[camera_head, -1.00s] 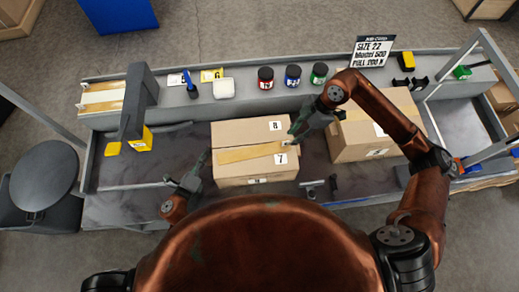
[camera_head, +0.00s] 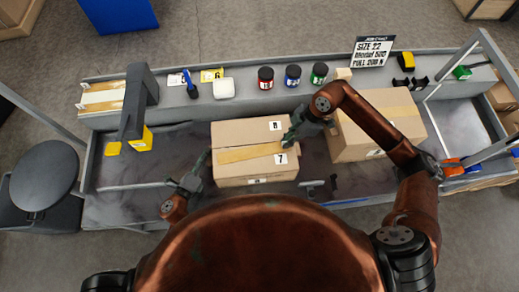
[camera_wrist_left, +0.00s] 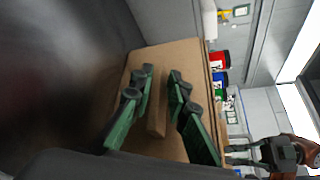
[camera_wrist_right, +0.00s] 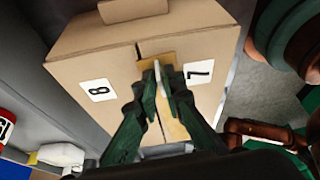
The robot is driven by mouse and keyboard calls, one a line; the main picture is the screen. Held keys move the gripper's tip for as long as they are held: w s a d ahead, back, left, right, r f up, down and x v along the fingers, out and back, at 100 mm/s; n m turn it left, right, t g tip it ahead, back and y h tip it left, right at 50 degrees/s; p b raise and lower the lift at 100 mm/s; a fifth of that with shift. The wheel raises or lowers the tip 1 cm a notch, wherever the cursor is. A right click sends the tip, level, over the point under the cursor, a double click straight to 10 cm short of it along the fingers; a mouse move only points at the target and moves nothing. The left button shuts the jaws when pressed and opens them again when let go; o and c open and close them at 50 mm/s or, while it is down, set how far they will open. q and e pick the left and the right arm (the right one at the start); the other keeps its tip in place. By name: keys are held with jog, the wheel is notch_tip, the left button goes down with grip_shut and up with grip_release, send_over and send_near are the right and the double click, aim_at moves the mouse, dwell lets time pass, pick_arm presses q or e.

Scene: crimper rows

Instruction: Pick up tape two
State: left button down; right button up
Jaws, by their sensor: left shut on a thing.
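A yellow-brown tape strip (camera_head: 249,153) lies across the seam of the closed cardboard box (camera_head: 256,174), between labels 8 and 7. It also shows in the right wrist view (camera_wrist_right: 173,128). More yellow strips (camera_head: 102,97) lie on a rack at the far left; I cannot read which is number two. My right gripper (camera_head: 289,141) is at the tape's right end; its fingertips (camera_wrist_right: 163,72) are together there, and contact is unclear. My left gripper (camera_head: 205,160) is at the box's left side. In the left wrist view its fingers (camera_wrist_left: 155,88) straddle a cardboard piece (camera_wrist_left: 157,105).
A second box (camera_head: 372,125) stands close to the right. Red (camera_head: 266,78), blue (camera_head: 292,76) and green (camera_head: 319,73) jars stand on the back shelf beside a sign (camera_head: 372,51). A grey post (camera_head: 136,100) rises at left. The table left of the box is mostly clear.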

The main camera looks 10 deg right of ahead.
pick_arm(q)
jog(key=shift+f, duration=0.1)
pick_arm(e)
grip_shut()
jog(key=shift+r, duration=0.3)
notch_tip(320, 180, up, 10)
jog(key=shift+f, duration=0.25)
jog(key=shift+r, duration=0.1)
notch_tip(320, 180, up, 9)
dwell(2.0)
